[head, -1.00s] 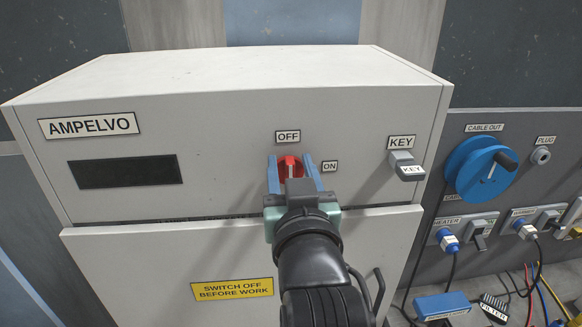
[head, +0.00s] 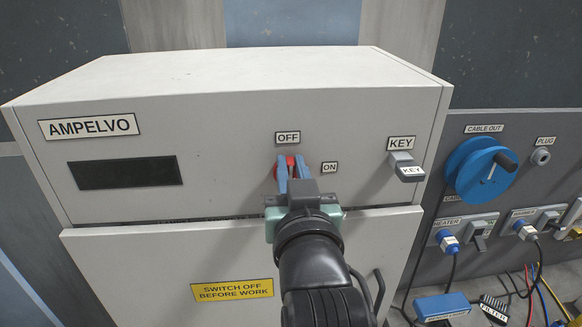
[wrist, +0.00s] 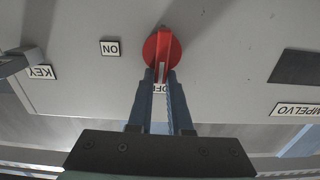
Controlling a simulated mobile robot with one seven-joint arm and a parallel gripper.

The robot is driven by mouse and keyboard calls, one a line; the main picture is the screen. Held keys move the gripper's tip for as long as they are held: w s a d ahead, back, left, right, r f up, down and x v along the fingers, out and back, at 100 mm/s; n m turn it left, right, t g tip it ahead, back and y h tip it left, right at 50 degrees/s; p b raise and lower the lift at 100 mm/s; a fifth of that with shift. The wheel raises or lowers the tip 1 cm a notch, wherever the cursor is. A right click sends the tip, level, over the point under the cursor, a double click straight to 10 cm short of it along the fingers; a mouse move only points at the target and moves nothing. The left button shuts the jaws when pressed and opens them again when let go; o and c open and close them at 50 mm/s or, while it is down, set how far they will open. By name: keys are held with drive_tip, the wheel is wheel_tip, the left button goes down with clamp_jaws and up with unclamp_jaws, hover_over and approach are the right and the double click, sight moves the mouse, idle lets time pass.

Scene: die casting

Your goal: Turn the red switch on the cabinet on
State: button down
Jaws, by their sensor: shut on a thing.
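The red switch (head: 279,172) is a round knob with a raised grip on the front of the grey cabinet (head: 230,120). In the head view it is mostly hidden behind the fingers. In the wrist view the red switch (wrist: 163,48) shows a grip ridge with a white mark, pointing toward the OFF label (wrist: 159,88). The OFF label (head: 288,138) is above the switch and the ON label (head: 330,167) to its right. My gripper (head: 293,170) has its blue fingers closed on the switch grip. The fingertips also show in the wrist view (wrist: 161,74).
A key (head: 410,172) sticks out of the cabinet at the right. A blue cable reel (head: 468,170) and plugs are on the grey panel further right. A cabinet door handle (head: 379,290) is below. The cabinet front around the switch is otherwise flat.

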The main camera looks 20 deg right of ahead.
drive_tip(key=f+m, duration=0.1)
drive_tip(key=m, duration=0.4)
drive_tip(key=d+m+b, duration=0.1)
drive_tip(key=m, duration=0.5)
drive_tip(key=d+f+m, duration=0.1)
drive_tip(key=m, duration=0.5)
drive_tip(key=shift+s+d+f, duration=0.2)
drive_tip(key=shift+s+f, duration=0.15)
drive_tip(key=shift+m, duration=0.4)
drive_tip(key=c, duration=0.8)
unclamp_jaws()
drive_tip(key=shift+c, duration=0.2)
